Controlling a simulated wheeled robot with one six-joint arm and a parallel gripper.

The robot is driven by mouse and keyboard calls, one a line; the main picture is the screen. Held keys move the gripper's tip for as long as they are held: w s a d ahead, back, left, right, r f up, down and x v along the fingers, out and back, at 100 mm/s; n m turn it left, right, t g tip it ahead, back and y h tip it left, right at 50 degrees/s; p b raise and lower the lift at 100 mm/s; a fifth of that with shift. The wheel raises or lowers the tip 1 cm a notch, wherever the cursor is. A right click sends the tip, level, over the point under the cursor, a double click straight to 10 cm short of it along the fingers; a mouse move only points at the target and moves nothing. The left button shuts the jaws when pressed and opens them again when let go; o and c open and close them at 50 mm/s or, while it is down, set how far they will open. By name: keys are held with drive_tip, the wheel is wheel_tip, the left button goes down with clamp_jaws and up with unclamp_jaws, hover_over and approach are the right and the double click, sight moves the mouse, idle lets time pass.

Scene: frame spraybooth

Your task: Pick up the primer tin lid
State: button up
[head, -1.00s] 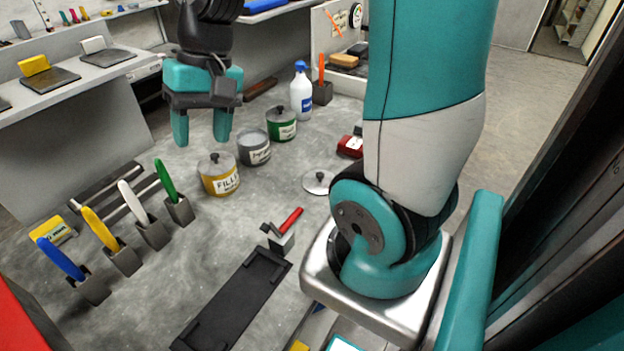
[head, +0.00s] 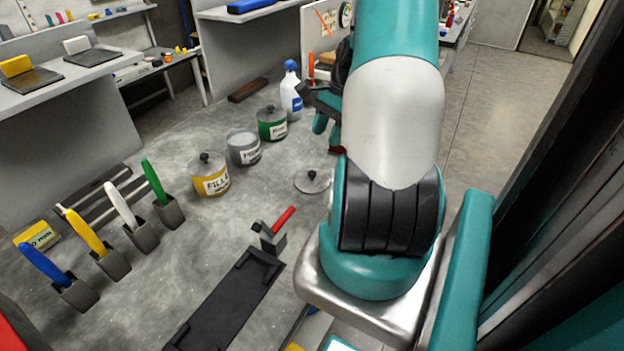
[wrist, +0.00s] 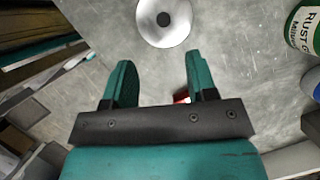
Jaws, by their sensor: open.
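The primer tin lid (head: 312,181) is a flat silver disc with a dark knob, lying on the grey bench right of the tins. In the wrist view the lid (wrist: 163,20) lies ahead of my gripper (wrist: 158,74), near the top edge and roughly in line with the gap between the fingers. My gripper is open, with nothing held. In the head view my gripper (head: 327,128) is partly hidden behind my arm, beyond the lid. The grey primer tin (head: 243,149) has no knobbed lid on it.
A yellow filler tin (head: 210,178) and a green tin (head: 272,124) stand beside the primer tin, both lidded. A spray bottle (head: 291,95) stands behind. Colored-handled tools in holders (head: 142,235) stand left. A black tray (head: 225,305) lies in front.

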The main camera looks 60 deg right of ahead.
hover_over(312, 172)
drive_tip(key=s+d, duration=0.1)
drive_tip(key=d, duration=0.1)
drive_tip(key=f, duration=0.5)
drive_tip(key=shift+s+a+f+p, duration=0.15)
drive_tip(key=shift+a+f+p, duration=0.1)
drive_tip(key=shift+p, duration=0.1)
drive_tip(key=p+x, duration=0.1)
drive_tip(key=x, duration=0.4)
drive_tip(key=shift+d+f+p, duration=0.1)
drive_tip(key=shift+d+p, duration=0.1)
drive_tip(key=shift+p, duration=0.1)
drive_tip(key=shift+c, duration=0.2)
clamp_jaws()
